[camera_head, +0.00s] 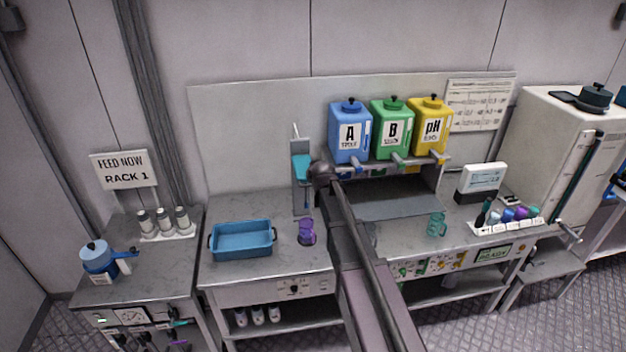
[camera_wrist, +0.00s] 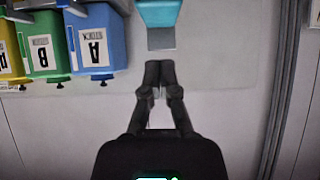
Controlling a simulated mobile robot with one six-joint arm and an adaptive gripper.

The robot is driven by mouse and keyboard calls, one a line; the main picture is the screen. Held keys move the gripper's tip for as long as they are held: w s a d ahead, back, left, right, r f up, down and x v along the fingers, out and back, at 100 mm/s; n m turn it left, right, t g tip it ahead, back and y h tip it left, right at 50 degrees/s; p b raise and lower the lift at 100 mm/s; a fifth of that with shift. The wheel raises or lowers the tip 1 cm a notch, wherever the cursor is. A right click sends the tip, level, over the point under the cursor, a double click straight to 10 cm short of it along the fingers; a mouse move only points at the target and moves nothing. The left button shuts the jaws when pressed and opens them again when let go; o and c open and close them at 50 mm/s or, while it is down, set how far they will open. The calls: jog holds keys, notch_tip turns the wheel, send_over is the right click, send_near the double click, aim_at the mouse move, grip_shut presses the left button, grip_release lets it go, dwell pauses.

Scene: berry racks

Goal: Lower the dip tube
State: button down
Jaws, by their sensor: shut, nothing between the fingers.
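The dip tube stand is a grey upright (camera_head: 297,198) at the back of the middle bench. It carries a teal block (camera_head: 301,168), and a thin pale rod (camera_head: 296,131) sticks up above it. A purple cup (camera_head: 306,231) stands on the bench just in front of the stand's foot. My gripper (camera_head: 318,175) is just right of the teal block, partly hidden by my arm. In the wrist view my gripper (camera_wrist: 159,66) is shut and empty. Its tips point at the teal block (camera_wrist: 158,12) and the grey piece beside it; contact cannot be told.
Blue A (camera_head: 350,141), green B (camera_head: 392,139) and yellow pH (camera_head: 431,138) tanks sit on a shelf right of my gripper. A blue tray (camera_head: 212,242) lies left of the purple cup. A green cup (camera_head: 437,225) stands to the right.

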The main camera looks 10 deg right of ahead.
jog(key=b, duration=0.6)
send_over(308, 185)
jog(key=s, duration=0.2)
notch_tip(308, 185, down, 6)
jog(key=shift+w+f+b, duration=0.2)
jog(key=shift+f+b, duration=0.65)
jog(key=shift+f, duration=0.05)
jog(key=shift+w+f+b, duration=0.15)
jog(key=shift+f+b, duration=0.65)
jog(key=shift+f, duration=0.05)
jog(key=shift+f+b, duration=0.55)
notch_tip(308, 185, down, 16)
jog(key=b, duration=1.6)
jog(key=shift+r, duration=0.1)
